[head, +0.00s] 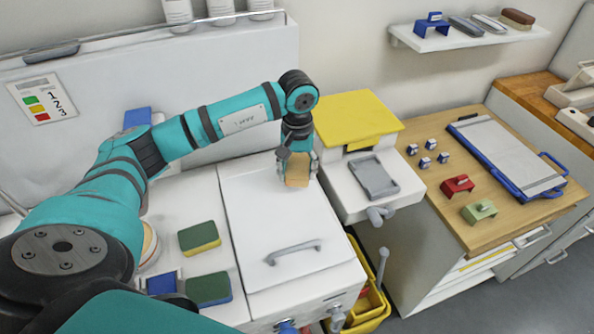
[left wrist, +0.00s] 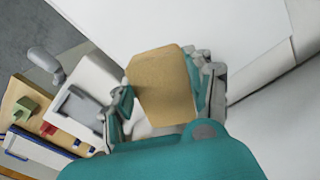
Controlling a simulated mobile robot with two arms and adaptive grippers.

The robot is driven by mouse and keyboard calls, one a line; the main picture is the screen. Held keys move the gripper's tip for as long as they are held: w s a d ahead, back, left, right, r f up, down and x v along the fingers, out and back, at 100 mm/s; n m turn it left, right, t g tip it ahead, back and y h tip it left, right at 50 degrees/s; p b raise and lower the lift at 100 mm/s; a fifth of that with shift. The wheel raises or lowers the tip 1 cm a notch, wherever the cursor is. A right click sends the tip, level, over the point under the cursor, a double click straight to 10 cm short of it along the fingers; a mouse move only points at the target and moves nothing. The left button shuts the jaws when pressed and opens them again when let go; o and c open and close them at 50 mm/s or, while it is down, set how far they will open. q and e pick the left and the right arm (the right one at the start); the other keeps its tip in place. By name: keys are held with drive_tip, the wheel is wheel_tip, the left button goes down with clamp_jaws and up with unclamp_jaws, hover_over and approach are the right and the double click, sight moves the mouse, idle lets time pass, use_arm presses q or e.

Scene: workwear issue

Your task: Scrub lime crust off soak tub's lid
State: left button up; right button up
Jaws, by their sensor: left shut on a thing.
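The soak tub's white lid (head: 265,217) is closed and has a grey bar handle (head: 293,252) near its front edge. The lid also shows in the left wrist view (left wrist: 185,25). I cannot make out any lime crust on it. My left gripper (head: 297,160) points down over the lid's far right corner. It is shut on a tan block (head: 297,174), which fills the middle of the left wrist view (left wrist: 162,92). I cannot tell whether the block touches the lid. My right gripper is not in view.
Green-and-yellow sponges (head: 199,238) lie left of the lid. A yellow-topped white unit (head: 358,118) with a grey tray (head: 374,178) stands right of it. Further right, a wooden counter (head: 420,180) holds a clipboard (head: 507,155) and small clips. A yellow bucket (head: 372,312) stands low in front.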

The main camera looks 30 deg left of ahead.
use_arm(q)
drive_tip(key=shift+r+p, duration=0.3)
drive_tip(key=shift+r, duration=0.75)
drive_tip(key=shift+s+d, duration=0.1)
drive_tip(key=shift+d, duration=0.05)
